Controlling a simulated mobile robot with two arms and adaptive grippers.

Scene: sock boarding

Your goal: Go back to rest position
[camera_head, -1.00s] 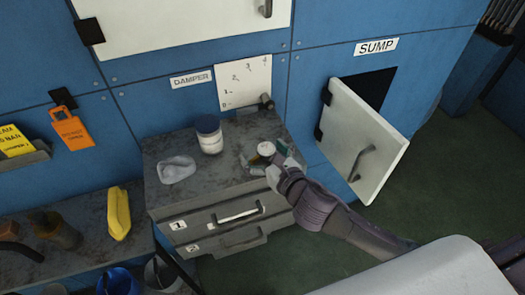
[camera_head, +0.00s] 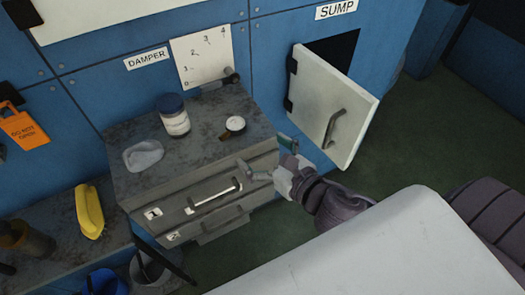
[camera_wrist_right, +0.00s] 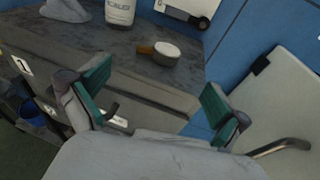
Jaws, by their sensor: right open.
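My right gripper (camera_head: 268,158) is open and empty, its two green-padded fingers spread just off the front right edge of the grey cabinet (camera_head: 200,92). In the right wrist view the gripper (camera_wrist_right: 155,85) also shows nothing between its fingers. A small round white-topped item with a brown handle (camera_head: 235,124) lies on the cabinet top, apart from the fingers; it also shows in the right wrist view (camera_wrist_right: 168,48). My left gripper is not in view.
A dark-lidded white jar (camera_head: 174,121) and a pale crumpled item (camera_head: 143,155) are on the cabinet top. Drawers with handles (camera_head: 215,196) face the gripper. The white SUMP door (camera_head: 335,95) stands open at right. A yellow object (camera_head: 89,211) lies on the left bench.

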